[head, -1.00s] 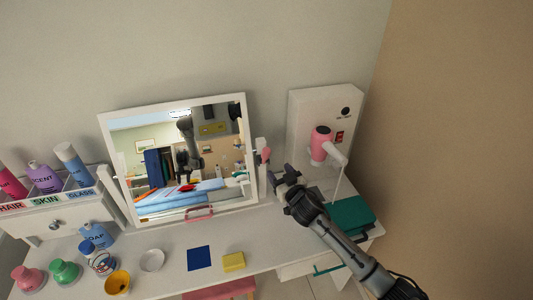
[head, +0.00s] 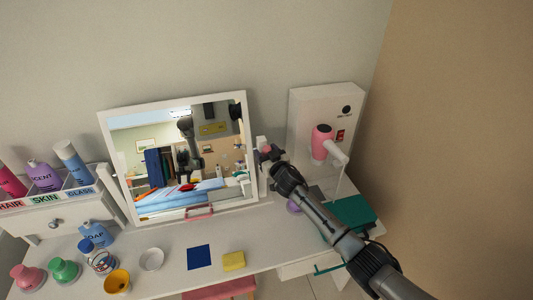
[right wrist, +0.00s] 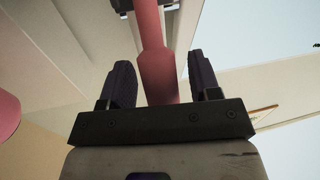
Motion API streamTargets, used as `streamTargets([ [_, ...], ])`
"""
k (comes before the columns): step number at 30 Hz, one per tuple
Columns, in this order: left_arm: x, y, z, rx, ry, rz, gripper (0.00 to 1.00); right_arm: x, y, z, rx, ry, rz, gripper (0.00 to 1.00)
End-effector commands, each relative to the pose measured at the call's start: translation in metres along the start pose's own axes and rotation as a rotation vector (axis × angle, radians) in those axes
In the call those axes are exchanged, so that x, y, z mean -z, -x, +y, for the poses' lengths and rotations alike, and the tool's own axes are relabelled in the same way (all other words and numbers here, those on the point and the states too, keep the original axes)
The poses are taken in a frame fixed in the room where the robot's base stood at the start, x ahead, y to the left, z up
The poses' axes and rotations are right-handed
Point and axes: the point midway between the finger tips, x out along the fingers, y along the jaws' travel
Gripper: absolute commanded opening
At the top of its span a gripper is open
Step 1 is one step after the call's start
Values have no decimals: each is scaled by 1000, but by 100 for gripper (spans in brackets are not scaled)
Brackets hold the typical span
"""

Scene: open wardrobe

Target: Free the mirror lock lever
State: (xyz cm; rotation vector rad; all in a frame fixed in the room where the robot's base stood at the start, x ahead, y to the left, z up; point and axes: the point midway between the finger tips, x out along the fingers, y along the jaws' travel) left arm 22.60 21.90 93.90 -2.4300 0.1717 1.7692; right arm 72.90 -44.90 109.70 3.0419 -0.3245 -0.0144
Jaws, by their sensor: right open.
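The mirror (head: 180,160) stands upright in a white frame on the dressing table. Its pink lock lever (head: 266,149) is at the frame's right side, largely hidden by my right gripper (head: 269,155) in the head view. In the right wrist view the pink lever (right wrist: 157,72) runs between the two dark fingers of my right gripper (right wrist: 160,65). The fingers are open, with a gap on each side of the lever. My left gripper is not directly in view.
A pink hair dryer (head: 322,142) hangs by a white wall box (head: 308,110), close right of my arm. A teal item (head: 354,213) and a purple item (head: 293,208) lie below the arm. Bottles and bowls stand left; a blue square (head: 199,257) and yellow block (head: 233,261) lie in front.

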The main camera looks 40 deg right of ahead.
Motion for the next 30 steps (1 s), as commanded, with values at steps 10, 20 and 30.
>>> streamTargets([
  [10, 0, 0, 0, 1, -1, 0, 57, 0, 0, 0, 0, 0, 0, 43],
  [20, 1, 0, 3, -7, 9, 2, 57, 0, 0, 0, 0, 0, 0, 12],
  [30, 0, -1, 3, -8, 10, 2, 57, -1, 0, 0, 0, 0, 2, 0],
])
